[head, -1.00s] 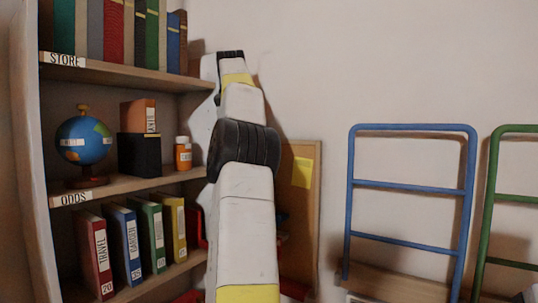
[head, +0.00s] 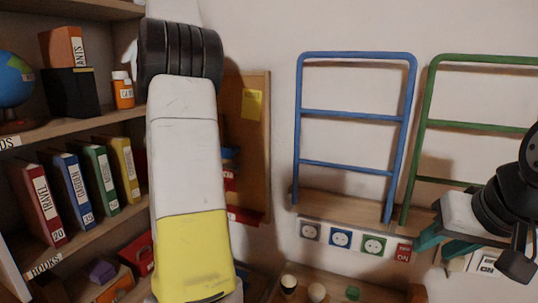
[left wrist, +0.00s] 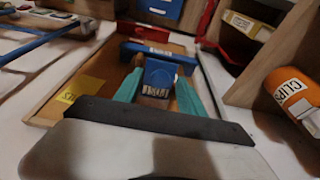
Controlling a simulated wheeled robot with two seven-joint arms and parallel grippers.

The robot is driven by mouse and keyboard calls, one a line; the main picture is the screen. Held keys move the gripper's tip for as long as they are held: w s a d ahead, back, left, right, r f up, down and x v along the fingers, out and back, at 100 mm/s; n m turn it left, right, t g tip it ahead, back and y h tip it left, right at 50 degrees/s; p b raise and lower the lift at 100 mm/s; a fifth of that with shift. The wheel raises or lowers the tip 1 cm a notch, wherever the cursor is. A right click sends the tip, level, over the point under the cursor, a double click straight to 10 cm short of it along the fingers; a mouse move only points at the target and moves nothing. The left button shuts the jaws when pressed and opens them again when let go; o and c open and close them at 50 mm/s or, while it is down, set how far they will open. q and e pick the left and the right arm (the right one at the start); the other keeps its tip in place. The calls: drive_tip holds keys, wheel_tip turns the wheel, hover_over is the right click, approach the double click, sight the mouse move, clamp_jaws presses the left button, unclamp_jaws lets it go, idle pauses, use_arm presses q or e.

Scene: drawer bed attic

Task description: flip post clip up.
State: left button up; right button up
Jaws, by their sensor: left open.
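A blue clip (left wrist: 158,74) with a small label sits on the corkboard in the left wrist view; I cannot read the label. My left gripper (left wrist: 160,80) is open, with one teal finger on each side of this clip; whether they touch it I cannot tell. A dark blue bar (left wrist: 160,50) with a white label lies just beyond it. In the head view the corkboard (head: 256,145) is partly hidden behind my left arm, and my left gripper is hidden. My right gripper (head: 446,240) is open and empty at the right, near the wall sockets.
A yellow note (head: 252,104) is on the corkboard. Bookshelves with binders (head: 88,180) stand at left. A blue rack (head: 352,115) and a green rack (head: 480,122) lean against the wall.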

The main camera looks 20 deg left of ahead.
use_arm(q)
drive_tip(key=f+t, duration=0.1)
drive_tip(key=s+f+t, duration=0.1)
drive_tip(key=t, duration=0.1)
drive_tip(key=shift+t, duration=0.3)
wheel_tip(320, 180, down, 6)
drive_tip(key=w+t+h, duration=0.1)
drive_tip(key=w+t, duration=0.1)
drive_tip(key=t, duration=1)
drive_tip(key=s, duration=0.8)
drive_tip(key=s+d+r+m+g+h, duration=0.2)
drive_tip(key=s+d+g+h, duration=0.1)
drive_tip(key=d, duration=1.1)
drive_tip(key=s+d+f+g, duration=0.2)
drive_tip(key=d+f, duration=0.1)
drive_tip(key=d, duration=0.3)
drive_tip(key=s+d+f+g, duration=0.2)
drive_tip(key=d+f+g, duration=0.1)
drive_tip(key=d, duration=0.3)
drive_tip(key=shift+f+n, duration=0.3)
drive_tip(key=shift+f, duration=0.35)
